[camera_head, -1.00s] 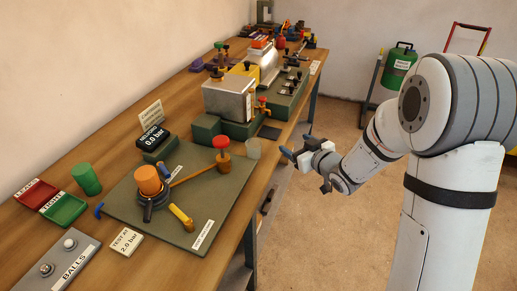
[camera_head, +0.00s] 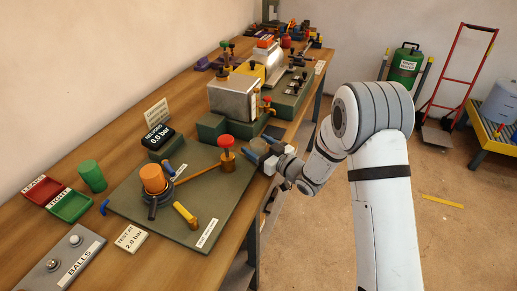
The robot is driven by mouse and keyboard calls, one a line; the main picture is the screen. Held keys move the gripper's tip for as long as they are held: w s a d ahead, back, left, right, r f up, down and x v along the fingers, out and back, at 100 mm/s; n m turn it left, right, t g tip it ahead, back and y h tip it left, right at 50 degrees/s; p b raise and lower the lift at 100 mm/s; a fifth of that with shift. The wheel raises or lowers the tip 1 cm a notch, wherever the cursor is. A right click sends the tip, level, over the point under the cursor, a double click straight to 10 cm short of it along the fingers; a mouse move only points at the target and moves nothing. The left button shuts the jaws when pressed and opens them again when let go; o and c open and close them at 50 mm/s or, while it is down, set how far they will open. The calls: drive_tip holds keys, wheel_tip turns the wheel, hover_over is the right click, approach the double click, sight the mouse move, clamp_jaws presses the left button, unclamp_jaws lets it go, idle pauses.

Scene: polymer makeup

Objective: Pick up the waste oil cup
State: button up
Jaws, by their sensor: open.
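A small grey cup (camera_head: 259,146), which I take to be the waste oil cup, stands near the right edge of the bench by the corner of the grey-green test plate (camera_head: 200,215). My gripper (camera_head: 261,149) is open at the cup, with its blue fingertips reaching in from the right. One finger shows on the near side of the cup and one on the far side. The gripper partly hides the cup, and I cannot tell whether the fingers touch it.
A red-topped brass post (camera_head: 226,150) stands close left of the cup. A metal box (camera_head: 233,97) on a green base is behind. The bench's right edge runs under my wrist. The floor to the right has a green drum (camera_head: 405,67) and a red hand truck (camera_head: 462,75).

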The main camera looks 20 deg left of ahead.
drive_tip(key=shift+a, duration=0.1)
drive_tip(key=c, duration=1)
drive_tip(key=shift+c, duration=0.3)
drive_tip(key=shift+r, duration=0.1)
